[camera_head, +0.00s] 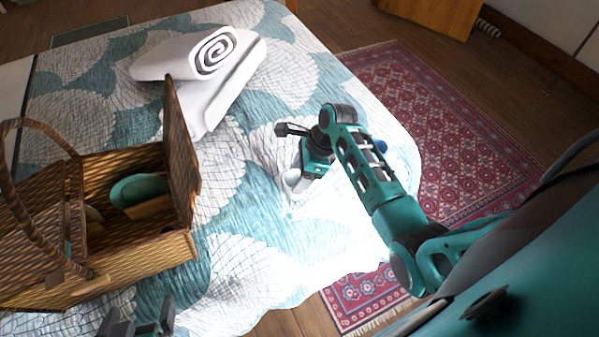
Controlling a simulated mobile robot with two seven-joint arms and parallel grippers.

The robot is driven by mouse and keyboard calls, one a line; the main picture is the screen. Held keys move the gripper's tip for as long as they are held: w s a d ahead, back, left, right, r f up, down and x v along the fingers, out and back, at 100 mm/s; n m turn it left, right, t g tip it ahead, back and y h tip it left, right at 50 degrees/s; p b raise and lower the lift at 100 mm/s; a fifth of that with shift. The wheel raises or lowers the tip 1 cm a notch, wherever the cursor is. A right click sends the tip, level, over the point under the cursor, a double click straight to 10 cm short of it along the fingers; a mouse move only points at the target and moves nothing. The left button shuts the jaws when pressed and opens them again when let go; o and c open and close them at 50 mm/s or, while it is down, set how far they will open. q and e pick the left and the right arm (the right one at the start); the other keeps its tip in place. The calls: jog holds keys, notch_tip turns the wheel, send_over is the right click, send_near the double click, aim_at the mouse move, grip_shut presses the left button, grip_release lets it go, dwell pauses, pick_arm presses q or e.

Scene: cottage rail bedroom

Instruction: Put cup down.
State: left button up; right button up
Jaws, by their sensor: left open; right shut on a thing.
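A small white cup (294,181), mostly hidden by my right gripper, shows as a pale rounded shape low over the quilt. My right gripper (299,172) points down and is shut on it. I cannot tell whether the cup touches the quilt. The patterned teal and white quilt (225,225) covers the bed under it. My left gripper (140,324) is open and empty at the bottom edge, partly cut off, in front of the basket.
An open wicker basket (150,258) with a raised lid stands at the left and holds a teal dish (140,188). A rolled white towel (190,55) lies on folded towels at the back. A red rug (450,130) lies right of the bed. Quilt around the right gripper is clear.

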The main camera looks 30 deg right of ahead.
jog(key=shift+f, duration=0.1)
jog(key=o, duration=1.4)
